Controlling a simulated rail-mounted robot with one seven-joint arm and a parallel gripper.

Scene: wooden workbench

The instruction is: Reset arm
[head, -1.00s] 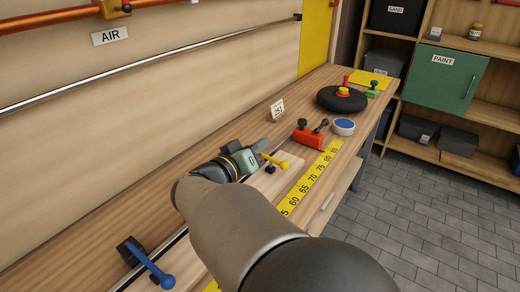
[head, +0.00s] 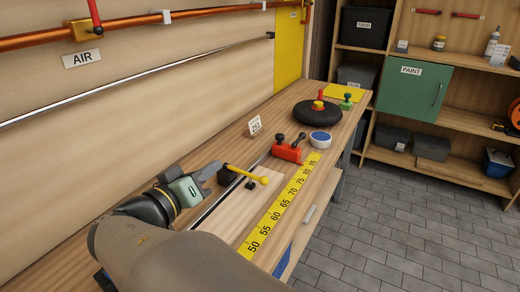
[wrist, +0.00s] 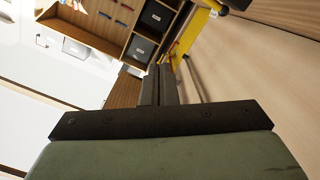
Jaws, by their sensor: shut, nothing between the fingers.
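My arm reaches over the workbench (head: 120,222) from the bottom of the head view. My gripper (head: 213,169) is above the bench, close to a black clamp with a yellow ball-ended handle (head: 245,175). In the wrist view my gripper (wrist: 158,85) shows its fingers together with nothing between them. The yellow handle lies just right of the fingertips in the head view; I cannot tell whether they touch.
A wooden board (head: 228,212) lies beside a yellow measuring tape (head: 275,215). Farther back are a red clamp (head: 289,149), a blue-topped round tin (head: 320,139), a black disc (head: 317,114) and a number card (head: 255,125). A green cabinet (head: 415,90) stands beyond open floor.

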